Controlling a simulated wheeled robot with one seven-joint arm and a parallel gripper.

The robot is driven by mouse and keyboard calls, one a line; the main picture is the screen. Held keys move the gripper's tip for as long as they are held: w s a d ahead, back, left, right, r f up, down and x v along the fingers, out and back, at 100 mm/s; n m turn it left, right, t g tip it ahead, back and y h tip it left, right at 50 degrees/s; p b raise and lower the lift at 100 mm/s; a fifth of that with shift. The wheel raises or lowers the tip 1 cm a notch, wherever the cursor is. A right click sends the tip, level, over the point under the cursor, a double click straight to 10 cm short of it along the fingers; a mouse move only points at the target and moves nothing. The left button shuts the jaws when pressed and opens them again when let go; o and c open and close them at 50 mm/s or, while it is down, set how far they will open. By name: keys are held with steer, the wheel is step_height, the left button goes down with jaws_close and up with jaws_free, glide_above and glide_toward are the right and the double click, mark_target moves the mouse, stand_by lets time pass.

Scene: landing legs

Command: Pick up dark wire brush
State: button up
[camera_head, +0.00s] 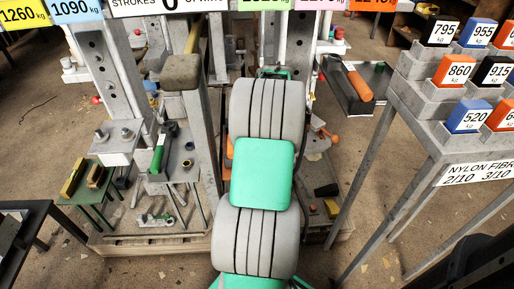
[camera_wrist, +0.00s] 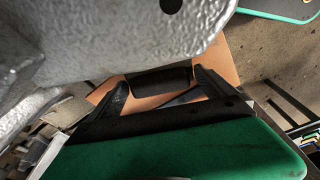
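In the wrist view my gripper (camera_wrist: 160,84) has its two dark fingers spread apart. A dark, rounded block (camera_wrist: 160,79) shows between the fingertips, against an orange-brown surface (camera_wrist: 218,62). I cannot tell whether it is the wire brush or whether the fingers touch it. In the head view my grey and green arm reaches forward and hides my gripper. A dark brown brush (camera_head: 96,176) lies beside a yellowish brush (camera_head: 73,178) on a small green table at the left. A dark block (camera_head: 327,190) lies right of my arm.
Grey hammered metal (camera_wrist: 120,35) fills the top of the wrist view, close to my gripper. In the head view, steel posts and a green-handled tool (camera_head: 158,158) stand left of my arm. A grey rack (camera_head: 440,110) with labelled weight blocks stands at the right.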

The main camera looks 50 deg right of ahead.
steer(key=c, duration=1.2)
step_height(320, 180, up, 10)
steer(key=p, duration=0.3)
